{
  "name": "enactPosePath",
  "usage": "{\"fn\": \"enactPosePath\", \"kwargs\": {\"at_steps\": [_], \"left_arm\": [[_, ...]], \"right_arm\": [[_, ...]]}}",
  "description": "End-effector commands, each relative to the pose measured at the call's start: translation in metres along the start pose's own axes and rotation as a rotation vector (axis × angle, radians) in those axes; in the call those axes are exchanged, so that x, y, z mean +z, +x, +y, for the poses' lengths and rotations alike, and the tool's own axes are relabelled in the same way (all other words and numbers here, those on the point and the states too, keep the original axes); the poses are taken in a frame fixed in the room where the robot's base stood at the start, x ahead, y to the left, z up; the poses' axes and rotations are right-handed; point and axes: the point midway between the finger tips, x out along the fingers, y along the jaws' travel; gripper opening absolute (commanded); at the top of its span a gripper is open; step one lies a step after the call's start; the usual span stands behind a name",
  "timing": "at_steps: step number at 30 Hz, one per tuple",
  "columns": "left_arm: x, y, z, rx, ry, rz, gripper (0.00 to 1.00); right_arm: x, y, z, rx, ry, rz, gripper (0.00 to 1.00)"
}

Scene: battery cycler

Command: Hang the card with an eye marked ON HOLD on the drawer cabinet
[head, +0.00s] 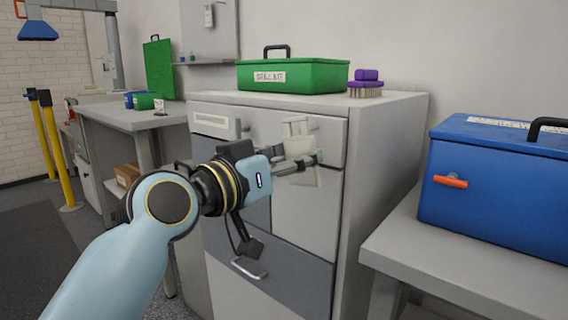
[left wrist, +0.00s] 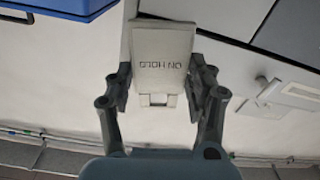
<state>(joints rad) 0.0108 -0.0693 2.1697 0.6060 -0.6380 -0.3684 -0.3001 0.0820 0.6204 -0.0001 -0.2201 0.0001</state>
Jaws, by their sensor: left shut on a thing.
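The pale card marked ON HOLD (left wrist: 160,62) is in my left gripper (left wrist: 160,92), with a finger on each side of it. Its lettering appears upside down in the left wrist view, and its eye, a small rectangular loop, is at the lower end there. In the head view the card (head: 306,178) is in front of the upper drawers of the grey drawer cabinet (head: 385,150), with its eye end up. I cannot tell whether the card touches the cabinet. My left gripper (head: 297,163) hides part of the card. My right gripper is in neither view.
A blue case (head: 500,190) with an orange latch sits on the lower bench (head: 420,255) to the right. A lower drawer has a metal handle (head: 249,268). Another bench (head: 135,115) stands left.

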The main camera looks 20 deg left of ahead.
Motion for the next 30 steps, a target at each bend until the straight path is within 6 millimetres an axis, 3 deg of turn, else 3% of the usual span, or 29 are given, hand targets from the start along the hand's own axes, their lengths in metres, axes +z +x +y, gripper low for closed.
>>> {"fn": "enactPosePath", "kwargs": {"at_steps": [15,30], "left_arm": [[0.006,0.033,-0.001,0.001,0.000,0.000,0.37],[0.012,0.040,-0.002,0.001,0.000,0.001,0.37]], "right_arm": [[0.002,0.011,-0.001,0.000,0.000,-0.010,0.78],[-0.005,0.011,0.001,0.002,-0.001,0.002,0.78]]}}
